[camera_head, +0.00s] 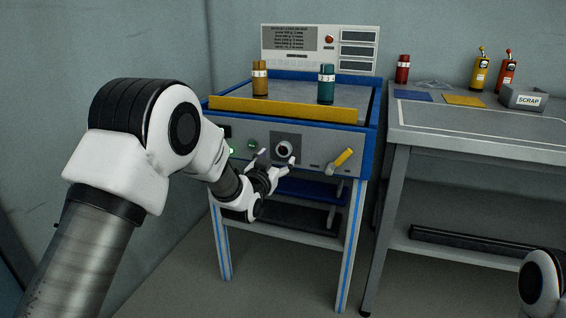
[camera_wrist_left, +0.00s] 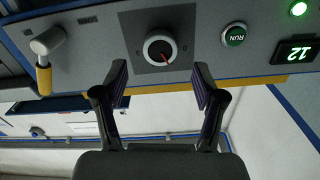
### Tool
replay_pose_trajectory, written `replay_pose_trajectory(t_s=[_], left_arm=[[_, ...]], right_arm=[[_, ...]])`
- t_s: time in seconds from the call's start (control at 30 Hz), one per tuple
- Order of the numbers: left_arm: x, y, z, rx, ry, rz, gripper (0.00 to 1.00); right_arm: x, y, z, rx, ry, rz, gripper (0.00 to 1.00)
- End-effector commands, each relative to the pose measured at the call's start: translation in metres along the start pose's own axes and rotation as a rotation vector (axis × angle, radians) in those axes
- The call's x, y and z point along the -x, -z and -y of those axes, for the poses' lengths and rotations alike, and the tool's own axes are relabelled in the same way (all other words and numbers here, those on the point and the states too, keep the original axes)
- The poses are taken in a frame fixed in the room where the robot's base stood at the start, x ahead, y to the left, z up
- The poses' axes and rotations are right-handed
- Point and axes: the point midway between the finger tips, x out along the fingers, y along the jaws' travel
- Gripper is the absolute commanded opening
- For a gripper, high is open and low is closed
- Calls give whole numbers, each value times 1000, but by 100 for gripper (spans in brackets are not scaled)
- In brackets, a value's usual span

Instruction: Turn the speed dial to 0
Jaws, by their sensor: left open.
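The speed dial (camera_head: 284,149) is a round black knob with a pale ring on a dark square plate on the machine's front. In the left wrist view the dial (camera_wrist_left: 160,49) shows a red pointer toward the lower right of the picture. My left gripper (camera_head: 277,160) is open and empty in front of the dial. In the left wrist view its two fingers (camera_wrist_left: 160,84) are spread to either side, below the dial and apart from it. My right gripper is out of view.
Two cylinders, brown (camera_head: 260,79) and teal (camera_head: 326,84), stand on top. A grey bench (camera_head: 480,130) stands at right.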

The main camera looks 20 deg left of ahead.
Motion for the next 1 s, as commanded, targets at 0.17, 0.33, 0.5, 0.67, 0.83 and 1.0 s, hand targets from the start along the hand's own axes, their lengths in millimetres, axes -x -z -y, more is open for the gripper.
replay_pose_trajectory(t_s=[0.17,0.33,0.5,0.67,0.83,1.0], left_arm=[[-34,-3,-1,0,0,-1,70],[-47,-2,0,0,0,1,70],[-47,-1,0,0,0,2,70],[-47,-1,0,0,0,2,24],[-47,-2,0,0,0,2,10],[-47,-1,0,10,0,2,10]], right_arm=[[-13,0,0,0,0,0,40],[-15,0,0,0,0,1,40],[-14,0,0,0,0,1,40],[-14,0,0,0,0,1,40],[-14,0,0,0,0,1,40],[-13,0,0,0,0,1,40]])
